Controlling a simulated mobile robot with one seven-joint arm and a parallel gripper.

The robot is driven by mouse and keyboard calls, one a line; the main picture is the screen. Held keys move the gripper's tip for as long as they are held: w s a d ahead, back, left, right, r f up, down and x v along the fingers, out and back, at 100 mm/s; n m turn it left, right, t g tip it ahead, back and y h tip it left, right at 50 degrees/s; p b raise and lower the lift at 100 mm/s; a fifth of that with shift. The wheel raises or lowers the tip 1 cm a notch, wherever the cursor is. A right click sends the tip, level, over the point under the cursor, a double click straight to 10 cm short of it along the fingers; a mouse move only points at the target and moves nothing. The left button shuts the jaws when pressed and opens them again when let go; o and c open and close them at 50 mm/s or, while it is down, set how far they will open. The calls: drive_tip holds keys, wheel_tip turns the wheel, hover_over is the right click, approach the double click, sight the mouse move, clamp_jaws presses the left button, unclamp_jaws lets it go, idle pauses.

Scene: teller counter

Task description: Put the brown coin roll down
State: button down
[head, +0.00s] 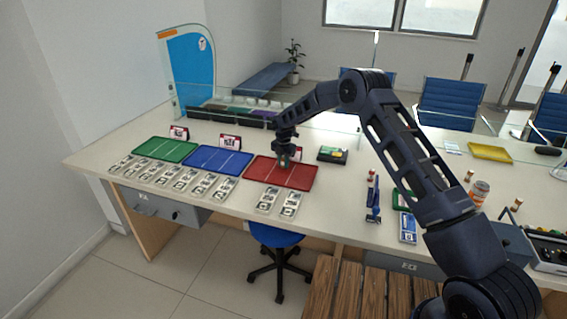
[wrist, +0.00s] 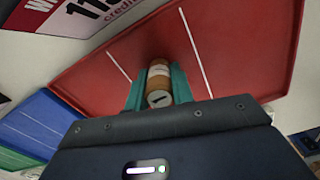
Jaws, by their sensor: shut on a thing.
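The brown coin roll (wrist: 158,84) is between the teal fingers of my gripper (wrist: 159,90) in the wrist view. My gripper is shut on it. In the head view my gripper (head: 284,163) is over the red tray (head: 303,179), near its middle, and the roll is too small to make out there. In the wrist view the red tray (wrist: 245,50) lies beneath the roll, with white lines on either side of it. I cannot tell whether the roll touches the tray.
A blue tray (head: 217,160) and a green tray (head: 164,149) lie to the left. Several small silver packs line the counter's front edge. A sign card (wrist: 75,14) stands at the red tray's back edge. A dark box (head: 332,154) sits to its right.

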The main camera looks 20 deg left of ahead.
drive_tip(key=shift+f, duration=0.1)
drive_tip(key=c, duration=1.2)
unclamp_jaws()
wheel_tip(320, 180, up, 12)
drive_tip(key=shift+r, duration=0.15)
